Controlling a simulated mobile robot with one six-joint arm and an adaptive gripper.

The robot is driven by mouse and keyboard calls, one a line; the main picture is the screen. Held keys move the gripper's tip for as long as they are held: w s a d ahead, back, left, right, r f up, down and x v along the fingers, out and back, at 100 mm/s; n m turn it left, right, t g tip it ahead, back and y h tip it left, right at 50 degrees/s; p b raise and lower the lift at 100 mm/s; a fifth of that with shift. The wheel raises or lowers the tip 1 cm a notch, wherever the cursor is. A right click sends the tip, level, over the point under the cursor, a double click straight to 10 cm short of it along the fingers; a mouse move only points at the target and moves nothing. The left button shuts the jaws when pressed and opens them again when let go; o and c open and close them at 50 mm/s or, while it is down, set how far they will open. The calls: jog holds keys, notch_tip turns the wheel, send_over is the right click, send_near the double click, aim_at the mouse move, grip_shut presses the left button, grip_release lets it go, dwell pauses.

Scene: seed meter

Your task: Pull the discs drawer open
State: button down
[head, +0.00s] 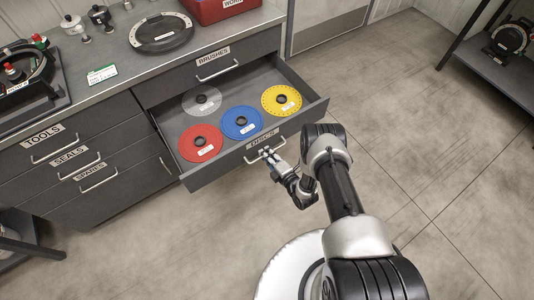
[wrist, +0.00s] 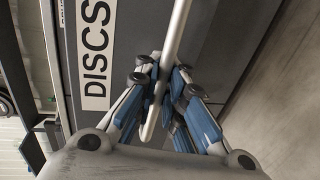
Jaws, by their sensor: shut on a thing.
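The discs drawer (head: 232,162) stands pulled out from the cabinet, below the brushes drawer. A grey, a red, a blue and a yellow disc lie flat inside it. Its front carries a DISCS label (wrist: 95,52) and a pale bar handle (wrist: 172,60). My gripper (head: 268,156) is at the drawer front in the head view. In the wrist view my gripper (wrist: 163,88) has its blue-padded fingers closed around the handle. The fingers partly hide the handle in both views.
The brushes drawer (head: 215,68) is shut. The tools, seals and spares drawers at left are shut. The worktop holds a round black part (head: 160,33) and a red box (head: 215,8). A dark shelf (head: 490,62) stands at upper right. The floor (head: 400,130) on the right is clear.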

jog(key=shift+w+a+r, duration=0.1)
jog(key=shift+w, duration=0.05)
jog(key=c, duration=1.7)
grip_release()
jog(key=v, duration=1.2)
